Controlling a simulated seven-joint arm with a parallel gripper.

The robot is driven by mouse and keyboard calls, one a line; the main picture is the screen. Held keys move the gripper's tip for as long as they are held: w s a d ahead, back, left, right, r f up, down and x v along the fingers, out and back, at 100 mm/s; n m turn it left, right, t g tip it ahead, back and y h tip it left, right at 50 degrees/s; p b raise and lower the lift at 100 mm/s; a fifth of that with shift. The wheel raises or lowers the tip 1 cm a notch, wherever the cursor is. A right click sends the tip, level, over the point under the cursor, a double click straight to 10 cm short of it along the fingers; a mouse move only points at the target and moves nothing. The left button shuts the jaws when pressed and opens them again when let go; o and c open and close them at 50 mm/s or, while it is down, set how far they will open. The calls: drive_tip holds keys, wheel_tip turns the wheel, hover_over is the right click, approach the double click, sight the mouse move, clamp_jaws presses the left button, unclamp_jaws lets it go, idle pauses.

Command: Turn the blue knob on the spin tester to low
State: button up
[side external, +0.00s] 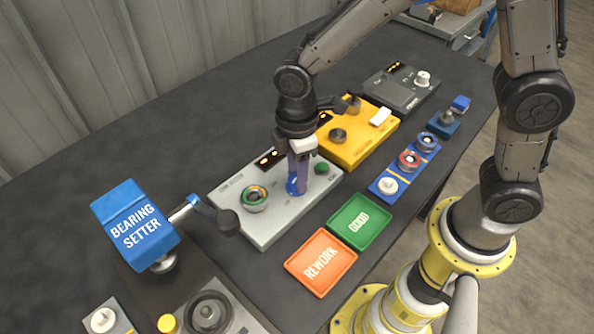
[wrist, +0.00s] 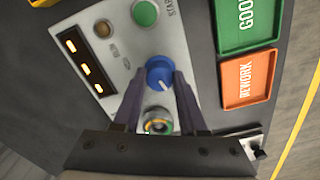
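The spin tester is a light grey box (side external: 262,224) in the middle of the table. Its blue knob (side external: 292,187) also shows in the wrist view (wrist: 159,72), with a white pointer mark toward the lower right there. My gripper (side external: 298,178) points down at the knob. In the wrist view its two fingers (wrist: 160,76) flank the knob closely and appear to touch both sides. The dial markings around the knob are too small or hidden to read, so I cannot tell its setting.
A green-rimmed rotor (side external: 255,197) sits on the tester, left of the knob. A green button (side external: 321,168) is to its right. Green (side external: 360,220) and orange (side external: 321,262) trays lie in front. A yellow box (side external: 352,146) stands behind, and the blue bearing setter (side external: 133,222) at left.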

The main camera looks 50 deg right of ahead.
clamp_jaws()
drive_tip(key=shift+m, duration=0.3)
drive_tip(key=m, duration=0.6)
drive_tip(key=shift+a+r, duration=0.1)
drive_tip(key=m, duration=0.7)
idle(0.3)
drive_tip(key=o, duration=0.7)
unclamp_jaws()
drive_tip(key=shift+c, duration=0.2)
